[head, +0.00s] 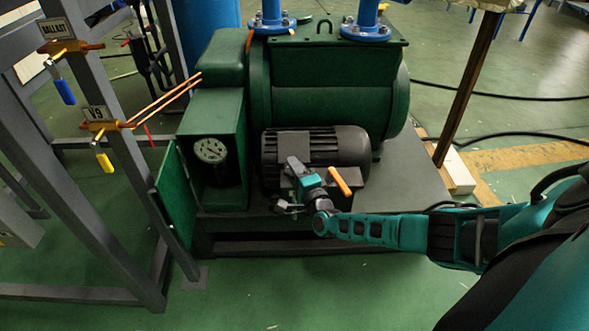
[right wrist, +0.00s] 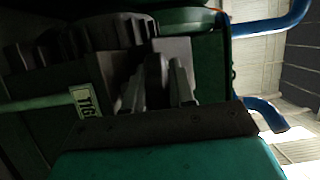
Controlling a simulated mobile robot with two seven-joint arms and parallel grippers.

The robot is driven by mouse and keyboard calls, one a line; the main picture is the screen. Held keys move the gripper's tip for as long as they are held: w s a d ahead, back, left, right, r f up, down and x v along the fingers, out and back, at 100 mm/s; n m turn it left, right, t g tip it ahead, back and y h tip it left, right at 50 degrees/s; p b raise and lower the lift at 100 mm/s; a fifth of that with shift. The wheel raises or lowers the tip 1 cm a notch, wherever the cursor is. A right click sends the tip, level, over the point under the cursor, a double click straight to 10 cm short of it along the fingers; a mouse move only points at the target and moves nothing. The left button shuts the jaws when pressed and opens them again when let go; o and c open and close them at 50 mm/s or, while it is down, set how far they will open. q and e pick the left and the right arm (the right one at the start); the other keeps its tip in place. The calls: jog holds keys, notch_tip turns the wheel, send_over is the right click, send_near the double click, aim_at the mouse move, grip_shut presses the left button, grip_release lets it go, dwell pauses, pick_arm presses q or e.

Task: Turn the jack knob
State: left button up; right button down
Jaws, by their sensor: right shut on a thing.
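My right gripper (head: 288,190) is at the front of the dark finned motor (head: 318,147) on the green pump unit. In the right wrist view its grey fingers (right wrist: 170,82) are shut on a small dark part between them. That part sits where the jack knob would be, but the fingers and shadow hide most of it, so its shape and turn angle cannot be told. An orange handle (head: 340,181) sticks up just right of the gripper in the head view. My left gripper is not in view.
The green pump tank (head: 328,95) and blue pipes (head: 364,22) rise behind the motor. A green housing with a round gauge (head: 210,150) stands left. Green floor (head: 300,300) in front is clear.

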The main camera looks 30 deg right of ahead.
jog(key=shift+m+h, duration=0.5)
jog(key=shift+h, duration=0.1)
jog(key=m+g+h, duration=0.2)
jog(key=m+h, duration=0.1)
jog(key=h, duration=0.2)
jog(key=shift+a+f, duration=0.1)
jog(key=shift+f, duration=0.05)
jog(key=shift+m+g+h, duration=1.8)
jog(key=shift+h, duration=0.3)
jog(key=shift+m+g+h, duration=0.7)
jog(key=shift+g, duration=0.1)
jog(key=c, duration=1)
grip_release()
jog(key=shift+c, duration=0.2)
